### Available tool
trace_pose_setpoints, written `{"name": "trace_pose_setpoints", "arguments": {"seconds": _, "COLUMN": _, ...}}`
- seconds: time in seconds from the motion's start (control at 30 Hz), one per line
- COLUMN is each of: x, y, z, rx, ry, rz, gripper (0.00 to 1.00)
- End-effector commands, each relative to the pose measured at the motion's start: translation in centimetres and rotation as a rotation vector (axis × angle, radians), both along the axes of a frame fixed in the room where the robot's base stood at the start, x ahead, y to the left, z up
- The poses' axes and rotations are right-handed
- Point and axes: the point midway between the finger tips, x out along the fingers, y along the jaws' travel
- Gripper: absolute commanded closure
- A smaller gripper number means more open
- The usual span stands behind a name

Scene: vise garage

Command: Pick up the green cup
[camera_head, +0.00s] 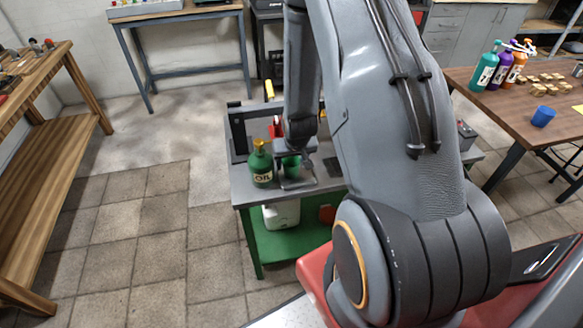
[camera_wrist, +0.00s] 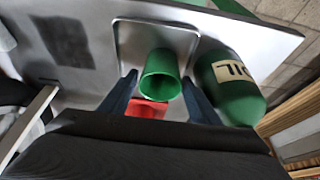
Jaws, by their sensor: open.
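The green cup (camera_head: 291,166) stands on a small grey tray (camera_head: 299,184) on the workbench in the head view. In the wrist view the green cup (camera_wrist: 160,76) shows its open mouth towards the camera. My gripper (camera_wrist: 158,88) is open, with one dark finger on each side of the cup. I cannot tell whether the fingers touch it. In the head view my gripper (camera_head: 296,158) is at the cup and partly covers it.
A green oil bottle (camera_head: 261,166) stands just left of the cup; in the wrist view the bottle (camera_wrist: 232,88) is close to the right finger. A red thing (camera_wrist: 146,108) shows below the cup there. A blue cup (camera_head: 543,116) and several bottles stand on the right table (camera_head: 460,77).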

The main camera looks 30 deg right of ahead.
Motion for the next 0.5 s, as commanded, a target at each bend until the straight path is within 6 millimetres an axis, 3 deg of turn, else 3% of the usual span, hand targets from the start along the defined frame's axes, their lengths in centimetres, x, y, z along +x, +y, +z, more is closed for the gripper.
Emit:
{"name": "trace_pose_setpoints", "arguments": {"seconds": 0.2, "x": 0.02, "y": 0.00, "z": -0.05, "rx": 0.000, "ry": 0.000, "rz": 0.000, "gripper": 0.44}}
{"name": "trace_pose_setpoints", "arguments": {"seconds": 0.4, "x": 0.02, "y": 0.01, "z": -0.04, "rx": 0.000, "ry": 0.000, "rz": 0.000, "gripper": 0.75}}
{"name": "trace_pose_setpoints", "arguments": {"seconds": 0.5, "x": 0.02, "y": 0.00, "z": -0.02, "rx": 0.000, "ry": 0.000, "rz": 0.000, "gripper": 0.75}}
